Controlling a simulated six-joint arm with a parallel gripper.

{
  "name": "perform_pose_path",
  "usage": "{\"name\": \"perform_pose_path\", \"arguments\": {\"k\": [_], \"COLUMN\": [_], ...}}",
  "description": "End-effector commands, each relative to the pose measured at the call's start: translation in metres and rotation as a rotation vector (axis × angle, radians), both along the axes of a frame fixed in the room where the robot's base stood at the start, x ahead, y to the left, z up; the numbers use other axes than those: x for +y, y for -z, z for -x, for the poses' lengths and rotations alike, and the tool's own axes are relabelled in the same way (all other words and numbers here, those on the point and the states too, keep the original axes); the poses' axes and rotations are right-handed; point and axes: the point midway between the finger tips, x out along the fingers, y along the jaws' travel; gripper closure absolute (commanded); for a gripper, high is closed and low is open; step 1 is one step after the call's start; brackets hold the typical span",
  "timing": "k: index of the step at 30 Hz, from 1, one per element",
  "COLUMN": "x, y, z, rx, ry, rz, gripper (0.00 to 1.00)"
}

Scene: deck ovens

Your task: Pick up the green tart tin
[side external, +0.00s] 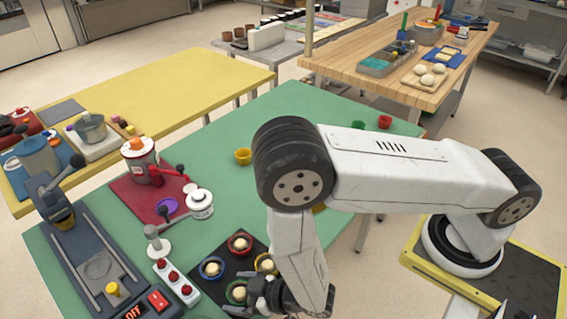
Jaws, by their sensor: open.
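A green tart tin (229,293) with a pale dough ball in it sits on a black tray (228,258) near the front of the green table. Red (240,252), blue (203,269) and yellow (261,262) tins with dough balls share the tray. My gripper (258,293) is open, just right of the filled green tin and close to it; whether it touches cannot be told. My arm hides the tray's right part. Another green tin (358,125) stands at the table's far right, beside a red tin (385,121).
A yellow tin (243,157) stands alone mid-table. Left of the tray are a white block with red knobs (176,283) and a dark machine (95,265). A red mat (135,194) holds a canister (140,162). The green table's far middle is mostly clear.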

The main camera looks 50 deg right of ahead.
Motion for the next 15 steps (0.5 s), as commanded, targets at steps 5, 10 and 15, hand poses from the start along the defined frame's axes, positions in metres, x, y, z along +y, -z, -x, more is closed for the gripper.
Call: {"name": "perform_pose_path", "arguments": {"k": [5,10,15], "x": [-0.0001,0.0000,0.0001], "y": [-0.0002,-0.0002,-0.0003], "z": [0.0001,0.0000,0.0000], "rx": [0.000,-0.001,-0.001], "ry": [0.000,0.000,0.000], "rz": [0.000,0.000,0.000], "gripper": [0.29,0.75,0.76]}}
